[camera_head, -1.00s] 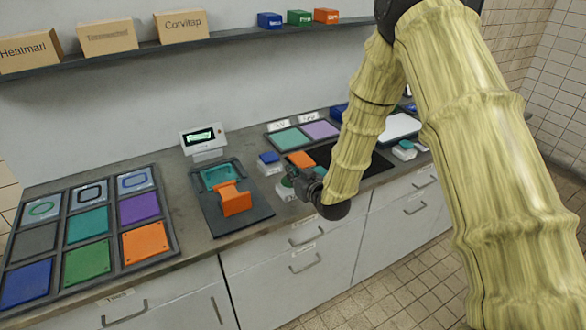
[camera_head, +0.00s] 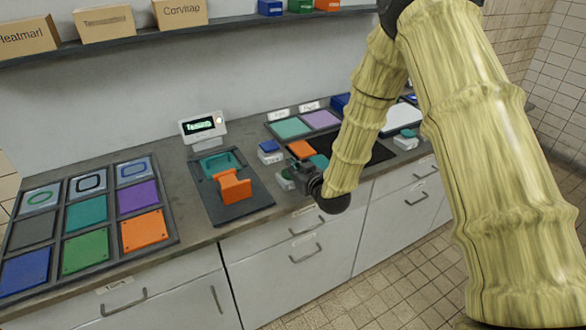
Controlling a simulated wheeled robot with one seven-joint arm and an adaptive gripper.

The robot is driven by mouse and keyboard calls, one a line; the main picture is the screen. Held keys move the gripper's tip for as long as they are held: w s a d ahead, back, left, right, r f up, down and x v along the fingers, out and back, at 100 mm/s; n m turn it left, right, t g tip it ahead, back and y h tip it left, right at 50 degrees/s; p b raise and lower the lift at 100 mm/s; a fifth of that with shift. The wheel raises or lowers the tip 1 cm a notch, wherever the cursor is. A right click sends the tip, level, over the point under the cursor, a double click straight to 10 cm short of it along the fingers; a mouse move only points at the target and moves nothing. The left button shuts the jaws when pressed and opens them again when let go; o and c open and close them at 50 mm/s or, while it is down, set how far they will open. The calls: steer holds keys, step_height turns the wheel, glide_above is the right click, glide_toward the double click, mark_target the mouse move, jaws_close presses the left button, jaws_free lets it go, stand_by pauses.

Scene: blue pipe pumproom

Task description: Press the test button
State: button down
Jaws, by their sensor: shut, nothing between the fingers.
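A small white box with a dark green button top (camera_head: 285,180) stands near the bench's front edge. My gripper (camera_head: 291,177) is shut and empty, with its fingertips at this box, partly covering it. I cannot tell for certain whether they touch the button. A white box with a blue button (camera_head: 269,152) stands just behind. Another white box with a teal button (camera_head: 406,139) stands farther right. I cannot read which one is labelled test. The white display unit (camera_head: 203,127) shows green text, seemingly "Testing", on a dark screen, with a small lit lamp beside it.
An orange clamp-like part (camera_head: 234,186) sits in a dark fixture (camera_head: 213,207) left of my gripper. A tray (camera_head: 62,234) of coloured plates lies at the left. A shelf (camera_head: 180,30) carries boxes.

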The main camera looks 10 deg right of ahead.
step_height(320, 180, up, 4)
steer(key=shift+f+p, duration=0.1)
steer(key=shift+p, duration=0.9)
steer(key=b+v, duration=0.3)
steer(key=v, duration=0.7)
steer(key=s+d+f+m+g+h, duration=0.1)
steer(key=s+d+f+g+h, duration=0.15)
steer(key=s+f, duration=0.8)
steer(key=s+d+f+m+g+h, duration=0.1)
steer(key=s+f+g, duration=0.45)
steer(key=f, duration=0.85)
steer(key=s+d+f+g, duration=0.1)
steer(key=s+f, duration=0.3)
steer(key=s, duration=0.5)
steer(key=s+f+m+g+h, duration=0.1)
steer(key=s+f+g, duration=0.2)
steer(key=s, duration=0.6)
steer(key=s+d+f+m+g, duration=0.1)
steer(key=s+f+g, duration=0.1)
steer(key=s+f, duration=0.4)
steer(key=s, duration=0.4)
steer(key=shift+d, duration=0.3)
steer(key=shift+h, duration=0.25)
